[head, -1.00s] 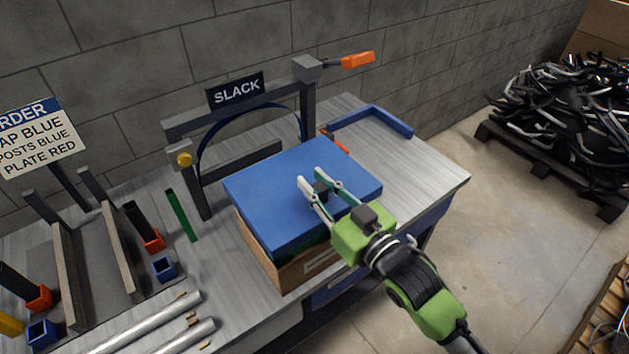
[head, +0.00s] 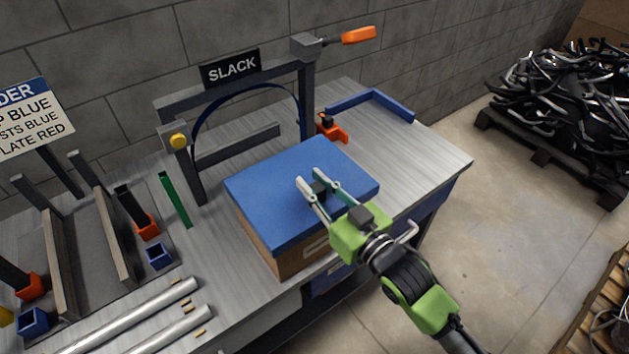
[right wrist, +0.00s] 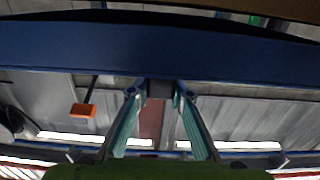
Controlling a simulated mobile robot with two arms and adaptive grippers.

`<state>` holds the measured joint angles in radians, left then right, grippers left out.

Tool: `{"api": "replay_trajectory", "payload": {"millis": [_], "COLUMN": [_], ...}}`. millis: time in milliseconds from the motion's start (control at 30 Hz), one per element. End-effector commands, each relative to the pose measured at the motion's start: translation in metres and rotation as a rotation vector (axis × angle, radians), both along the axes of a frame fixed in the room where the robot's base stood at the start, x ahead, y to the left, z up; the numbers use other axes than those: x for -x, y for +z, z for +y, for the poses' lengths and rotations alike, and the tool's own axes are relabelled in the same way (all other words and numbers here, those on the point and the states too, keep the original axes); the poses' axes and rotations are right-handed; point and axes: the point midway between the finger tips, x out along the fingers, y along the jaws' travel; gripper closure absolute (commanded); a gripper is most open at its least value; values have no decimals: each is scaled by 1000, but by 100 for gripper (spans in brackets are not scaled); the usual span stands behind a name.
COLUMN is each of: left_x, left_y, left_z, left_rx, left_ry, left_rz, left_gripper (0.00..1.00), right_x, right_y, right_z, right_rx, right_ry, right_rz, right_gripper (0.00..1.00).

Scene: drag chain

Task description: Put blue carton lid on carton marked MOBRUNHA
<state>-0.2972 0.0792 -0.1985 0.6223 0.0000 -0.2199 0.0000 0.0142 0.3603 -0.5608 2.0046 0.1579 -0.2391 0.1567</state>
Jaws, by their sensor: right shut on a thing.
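The blue carton lid (head: 285,185) lies level over the top of a brown carton (head: 284,262) near the front edge of the metal workbench. No clear gap shows between lid and carton along the visible sides. A pale label (head: 316,247) on the carton's front is partly covered by my arm, and I cannot read it. My right gripper (head: 313,187) is shut on the lid's small dark knob (head: 319,189). The fingers also show in the right wrist view (right wrist: 158,92). My left gripper is not in view.
A grey frame marked SLACK (head: 231,69) with an orange handle stands behind the lid. A blue angled rail (head: 370,98) lies at the back right. Metal tubes (head: 140,312) and a fixture are on the left. The bench right of the lid (head: 415,160) is clear.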

Motion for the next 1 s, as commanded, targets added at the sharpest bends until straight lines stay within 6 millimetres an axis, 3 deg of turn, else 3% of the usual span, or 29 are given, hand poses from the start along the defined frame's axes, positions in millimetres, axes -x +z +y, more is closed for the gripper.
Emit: {"api": "replay_trajectory", "payload": {"millis": [1000], "left_x": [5], "left_y": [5], "left_z": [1], "left_rx": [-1], "left_ry": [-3], "left_rz": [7], "left_gripper": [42], "right_x": [0], "right_y": [0], "right_z": [0], "right_rx": [0], "right_ry": [0], "right_rz": [0], "right_gripper": [100]}}
